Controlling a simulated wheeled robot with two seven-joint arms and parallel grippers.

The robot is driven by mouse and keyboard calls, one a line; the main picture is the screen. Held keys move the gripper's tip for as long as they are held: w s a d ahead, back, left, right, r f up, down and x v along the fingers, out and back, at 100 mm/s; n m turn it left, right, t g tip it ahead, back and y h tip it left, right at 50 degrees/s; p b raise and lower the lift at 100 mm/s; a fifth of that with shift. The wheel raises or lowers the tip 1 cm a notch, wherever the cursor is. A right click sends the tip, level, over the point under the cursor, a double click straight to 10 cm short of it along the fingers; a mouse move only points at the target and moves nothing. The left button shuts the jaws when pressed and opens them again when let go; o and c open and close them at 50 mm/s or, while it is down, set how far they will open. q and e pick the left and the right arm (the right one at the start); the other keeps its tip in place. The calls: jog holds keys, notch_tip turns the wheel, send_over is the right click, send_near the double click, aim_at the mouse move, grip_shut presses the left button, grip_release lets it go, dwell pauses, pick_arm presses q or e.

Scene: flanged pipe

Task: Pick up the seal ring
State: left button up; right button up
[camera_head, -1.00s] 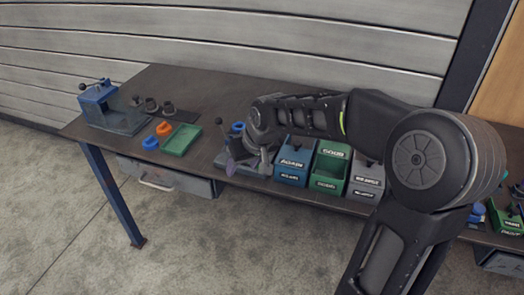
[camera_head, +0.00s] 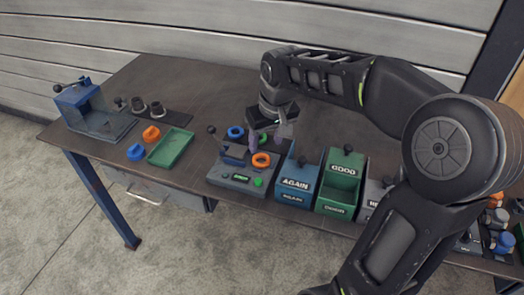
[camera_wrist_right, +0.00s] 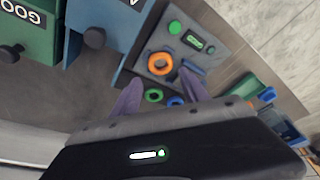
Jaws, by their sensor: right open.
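My right gripper (camera_head: 268,142) is open and empty, pointing down over the back of a grey fixture with a small panel (camera_head: 236,179). An orange ring (camera_head: 261,160) lies on the fixture, just in front of the fingers. A blue ring (camera_head: 236,132) lies behind it, left of the fingers. In the right wrist view, a green ring (camera_wrist_right: 154,96) and the blue ring (camera_wrist_right: 176,102) show between the open fingers (camera_wrist_right: 158,92), with the orange ring (camera_wrist_right: 159,63) beyond. I cannot tell which ring is the seal ring. My left gripper is not in view.
A blue AGAIN bin (camera_head: 296,186) and a green GOOD bin (camera_head: 339,184) stand right of the fixture. A green tray (camera_head: 171,148), loose orange (camera_head: 151,133) and blue (camera_head: 136,152) parts and a blue clamp stand (camera_head: 85,105) are to the left.

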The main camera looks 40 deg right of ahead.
aim_at(262, 159)
jog(key=shift+x, duration=1.2)
jog(key=shift+a, duration=0.1)
jog(key=shift+p+x, duration=0.45)
jog(key=shift+x, duration=2.15)
jog(key=c, duration=1)
